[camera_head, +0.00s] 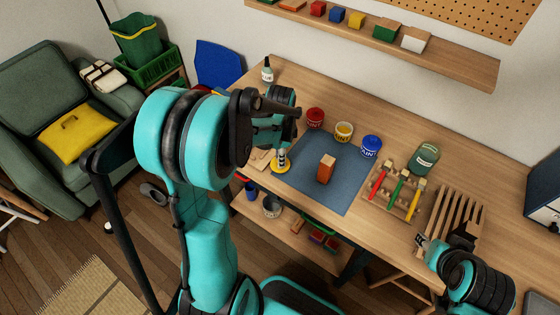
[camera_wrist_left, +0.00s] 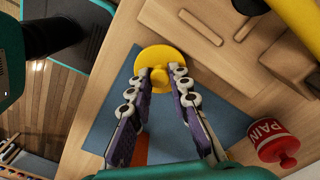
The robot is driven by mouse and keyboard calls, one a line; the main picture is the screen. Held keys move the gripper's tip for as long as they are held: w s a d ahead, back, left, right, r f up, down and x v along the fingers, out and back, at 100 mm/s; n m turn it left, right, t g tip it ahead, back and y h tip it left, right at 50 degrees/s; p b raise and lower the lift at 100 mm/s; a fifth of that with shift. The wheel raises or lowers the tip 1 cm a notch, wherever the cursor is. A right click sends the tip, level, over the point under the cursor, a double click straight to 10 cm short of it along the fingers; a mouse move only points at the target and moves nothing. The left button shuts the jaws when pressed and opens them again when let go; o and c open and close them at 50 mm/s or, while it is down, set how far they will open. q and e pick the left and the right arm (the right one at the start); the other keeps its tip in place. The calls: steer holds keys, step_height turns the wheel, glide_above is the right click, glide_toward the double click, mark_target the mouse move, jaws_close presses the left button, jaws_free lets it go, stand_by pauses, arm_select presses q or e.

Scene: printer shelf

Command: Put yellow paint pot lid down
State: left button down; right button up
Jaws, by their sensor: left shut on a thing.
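The yellow paint pot lid (camera_head: 281,168) is a round disc with a knob, at the left corner of the blue mat (camera_head: 343,197). My left gripper (camera_head: 281,157) is shut on its knob. In the left wrist view the lid (camera_wrist_left: 151,54) sits just beyond my left fingertips (camera_wrist_left: 160,76), partly over bare wood and partly over the mat. I cannot tell whether it touches the table. The yellow paint pot (camera_head: 344,132) stands behind the mat without a lid, between the red pot (camera_head: 315,117) and blue pot (camera_head: 371,146). My right gripper (camera_head: 422,240) is near the front right; its fingers are unclear.
An orange-brown block (camera_head: 326,170) stands on the mat. A rack with red, green and yellow-handled tools (camera_head: 395,193), a green jar (camera_head: 425,157) and a slatted wooden rack (camera_head: 456,211) are to the right. A glue bottle (camera_head: 267,72) stands at the back left.

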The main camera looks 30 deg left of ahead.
arm_select(q)
steer(key=shift+f, duration=0.4)
steer(key=shift+f, duration=0.2)
steer(key=c, duration=1.4)
jaws_free()
steer(key=shift+r, duration=0.1)
steer(key=shift+r, duration=0.1)
